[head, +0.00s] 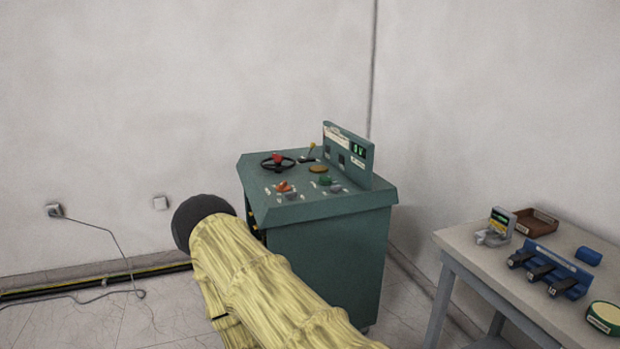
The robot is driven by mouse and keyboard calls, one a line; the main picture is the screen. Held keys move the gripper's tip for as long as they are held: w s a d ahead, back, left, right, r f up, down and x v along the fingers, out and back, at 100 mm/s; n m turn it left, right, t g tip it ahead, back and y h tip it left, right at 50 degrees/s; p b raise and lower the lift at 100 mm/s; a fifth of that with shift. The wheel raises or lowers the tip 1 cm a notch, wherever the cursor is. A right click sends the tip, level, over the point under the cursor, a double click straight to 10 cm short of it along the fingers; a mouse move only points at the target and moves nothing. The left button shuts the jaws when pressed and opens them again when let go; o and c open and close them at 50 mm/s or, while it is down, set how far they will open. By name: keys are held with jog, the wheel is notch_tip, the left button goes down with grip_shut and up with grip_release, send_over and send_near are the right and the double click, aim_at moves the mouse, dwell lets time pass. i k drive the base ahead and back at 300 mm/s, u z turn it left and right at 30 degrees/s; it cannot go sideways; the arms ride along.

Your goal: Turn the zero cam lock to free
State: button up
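A green control console (325,245) stands in the middle of the head view. Its top carries a black handwheel with a red hub (277,159), a yellow-tipped lever (311,149), a brass-coloured disc (318,169), an orange-red handle (284,186) and a green knob (325,181). The small labels are too small to read, so I cannot tell which control is the zero cam lock or how it is set. A yellow-sleeved arm link of mine with a dark rounded end covers the console's lower left. My gripper does not show.
An upright panel (357,157) with green displays rises from the console's back right. A table (470,250) at right holds a brown tray (535,222), a blue rack (551,270), a blue cylinder (588,256) and a green-rimmed round object (605,317). A cable (112,238) hangs at left.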

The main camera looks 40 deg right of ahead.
aim_at(335, 189)
jog(key=z, duration=0.5)
jog(key=i, duration=1.1)
jog(key=z, duration=0.75)
